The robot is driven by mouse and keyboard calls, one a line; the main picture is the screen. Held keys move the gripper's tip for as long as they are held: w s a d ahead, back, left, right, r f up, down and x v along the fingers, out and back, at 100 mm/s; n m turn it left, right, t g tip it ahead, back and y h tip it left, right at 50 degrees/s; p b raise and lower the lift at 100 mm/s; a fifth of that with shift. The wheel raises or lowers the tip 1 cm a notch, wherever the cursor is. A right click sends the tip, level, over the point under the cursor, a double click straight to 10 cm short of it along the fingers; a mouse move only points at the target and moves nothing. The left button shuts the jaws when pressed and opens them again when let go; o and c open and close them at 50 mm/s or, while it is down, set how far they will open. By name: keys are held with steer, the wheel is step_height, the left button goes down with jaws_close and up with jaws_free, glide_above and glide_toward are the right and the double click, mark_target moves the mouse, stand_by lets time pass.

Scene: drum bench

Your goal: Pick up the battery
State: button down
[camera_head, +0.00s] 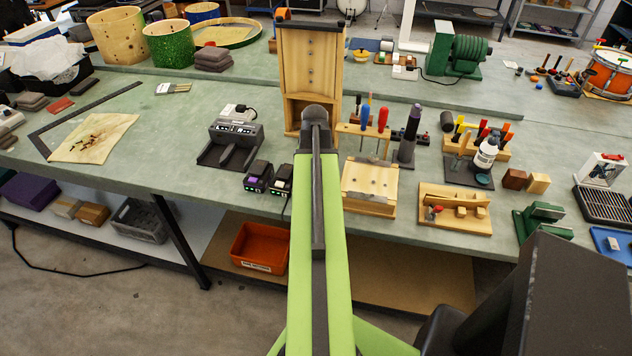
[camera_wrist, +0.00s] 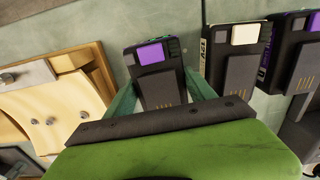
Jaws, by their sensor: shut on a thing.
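A dark battery (camera_wrist: 156,78) with a purple panel stands between the green fingers of my gripper (camera_wrist: 160,88) in the wrist view. The fingers are shut on it, one on each side. The gripper body covers its near end, and I cannot tell whether it is off the bench. In the head view my green arm hides the gripper and this battery. Two similar dark units stand close beside it, one with a cream panel (camera_wrist: 235,62) and one with a purple panel (camera_wrist: 293,58). In the head view these are the cream-panel unit (camera_head: 281,181) and purple-panel unit (camera_head: 258,177).
A wooden box (camera_head: 369,188) stands just right of my arm; it also shows in the wrist view (camera_wrist: 62,105). A grey charger (camera_head: 231,146) is to the left. A tall wooden stand (camera_head: 309,70) and a screwdriver rack (camera_head: 362,132) are behind.

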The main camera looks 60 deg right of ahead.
step_height(320, 180, up, 5)
steer(key=p, duration=0.5)
steer(key=s+r+p, duration=0.2)
steer(key=s, duration=0.1)
steer(key=s+d+r+p, duration=0.1)
steer(key=s+r+p, duration=0.1)
steer(key=s, duration=0.2)
steer(key=s+r+p, duration=0.1)
steer(key=s+r, duration=0.1)
steer(key=s, duration=0.2)
steer(key=shift+d+p, duration=0.35)
steer(key=shift+p, duration=0.05)
steer(key=shift+s, duration=0.25)
